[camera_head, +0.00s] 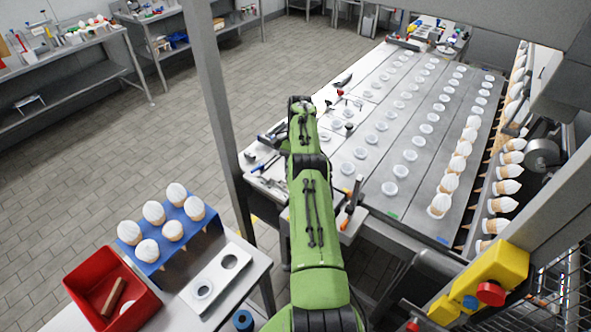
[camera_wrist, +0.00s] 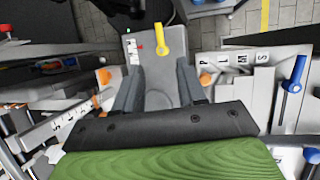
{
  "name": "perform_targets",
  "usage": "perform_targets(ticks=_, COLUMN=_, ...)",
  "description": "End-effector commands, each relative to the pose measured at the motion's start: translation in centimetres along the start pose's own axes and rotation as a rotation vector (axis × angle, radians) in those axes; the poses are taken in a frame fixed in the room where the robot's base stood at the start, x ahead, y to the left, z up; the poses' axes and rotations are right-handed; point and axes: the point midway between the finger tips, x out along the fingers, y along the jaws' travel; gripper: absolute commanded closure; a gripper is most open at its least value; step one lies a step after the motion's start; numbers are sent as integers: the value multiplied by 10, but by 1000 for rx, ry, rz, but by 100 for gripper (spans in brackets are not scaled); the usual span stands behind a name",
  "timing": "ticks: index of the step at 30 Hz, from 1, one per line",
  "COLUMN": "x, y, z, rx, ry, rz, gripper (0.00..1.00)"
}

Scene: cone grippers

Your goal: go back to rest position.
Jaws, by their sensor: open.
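My green arm reaches from the bottom of the head view up to the near left part of the machine table (camera_head: 385,205). The far end of the arm hides my gripper's fingertips in that view. In the wrist view my gripper (camera_wrist: 158,88) shows as two grey fingers set apart beyond a dark bar, over a grey surface. I see nothing held between the fingers. A yellow-handled part (camera_wrist: 161,38) lies beyond them.
Several filled cones stand in a blue holder (camera_head: 205,243) at the lower left. A red bin (camera_head: 78,278) and a white plate with two holes (camera_head: 217,277) are near it. A metal post (camera_head: 222,130) stands left of my arm. A yellow box with a red button (camera_head: 490,292) is at the lower right.

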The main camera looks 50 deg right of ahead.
Motion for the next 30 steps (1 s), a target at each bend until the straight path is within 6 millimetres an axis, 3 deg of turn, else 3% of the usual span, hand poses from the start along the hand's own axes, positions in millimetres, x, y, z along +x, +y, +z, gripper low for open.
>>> perform_targets(ticks=13, x=2, y=-1, z=0, rx=-2, ry=1, rz=0, gripper=60)
perform_targets(ticks=17, x=-23, y=-16, z=19, rx=-74, ry=48, rz=-7, gripper=60)
perform_targets(ticks=20, x=-59, y=-34, z=58, rx=-202, ry=127, rz=-17, gripper=60)
perform_targets(ticks=24, x=-100, y=-45, z=127, rx=-394, ry=243, rz=-32, gripper=60)
perform_targets(ticks=30, x=-129, y=-25, z=232, rx=-663, ry=401, rz=-61, gripper=60)
